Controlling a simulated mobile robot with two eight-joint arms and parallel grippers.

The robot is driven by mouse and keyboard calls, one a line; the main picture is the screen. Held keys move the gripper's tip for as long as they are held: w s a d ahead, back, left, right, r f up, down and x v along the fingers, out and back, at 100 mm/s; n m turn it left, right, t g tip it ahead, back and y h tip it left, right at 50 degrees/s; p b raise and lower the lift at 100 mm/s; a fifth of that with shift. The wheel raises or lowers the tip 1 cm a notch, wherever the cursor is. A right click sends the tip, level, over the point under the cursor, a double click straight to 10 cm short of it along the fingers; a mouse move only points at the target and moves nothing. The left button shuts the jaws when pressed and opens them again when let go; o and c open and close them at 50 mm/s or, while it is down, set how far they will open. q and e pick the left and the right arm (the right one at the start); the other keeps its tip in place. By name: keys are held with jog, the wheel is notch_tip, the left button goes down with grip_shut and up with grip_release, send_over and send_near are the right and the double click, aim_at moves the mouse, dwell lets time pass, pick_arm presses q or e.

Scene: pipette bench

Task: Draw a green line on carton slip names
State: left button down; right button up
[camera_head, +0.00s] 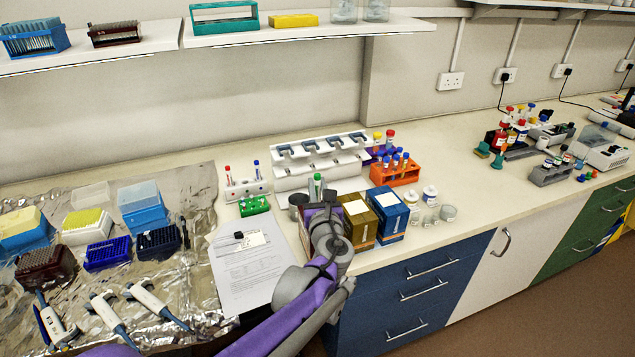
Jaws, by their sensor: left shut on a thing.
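My left arm comes in from the bottom, and its gripper (318,205) is over the bench beside the cartons. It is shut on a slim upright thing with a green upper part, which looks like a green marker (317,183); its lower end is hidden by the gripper. A brown carton (357,223) and a blue carton (390,218) stand just right of the gripper, with pale labels on top. A purple thing, possibly another carton, is mostly hidden behind the gripper. A printed sheet (249,278) lies left of the gripper, with a small white slip (254,239) on it. My right gripper is not in view.
A white pipette stand (320,165), an orange tube rack (396,174) and a green rack (254,205) stand behind. Foil with tip boxes and pipettes (158,303) fills the left. Small jars (430,193) stand right of the cartons.

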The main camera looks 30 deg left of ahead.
pick_arm(q)
jog(key=shift+w, duration=0.1)
jog(key=shift+f, duration=0.6)
dwell(0.5)
jog(key=shift+f+b, duration=0.25)
jog(key=shift+b, duration=0.2)
jog(key=shift+f, duration=0.2)
dwell(0.8)
jog(key=shift+x, duration=0.75)
dwell(1.8)
jog(key=shift+d, duration=0.15)
dwell(0.9)
jog(key=shift+s+d, duration=0.3)
jog(key=shift+s, duration=0.05)
dwell(1.4)
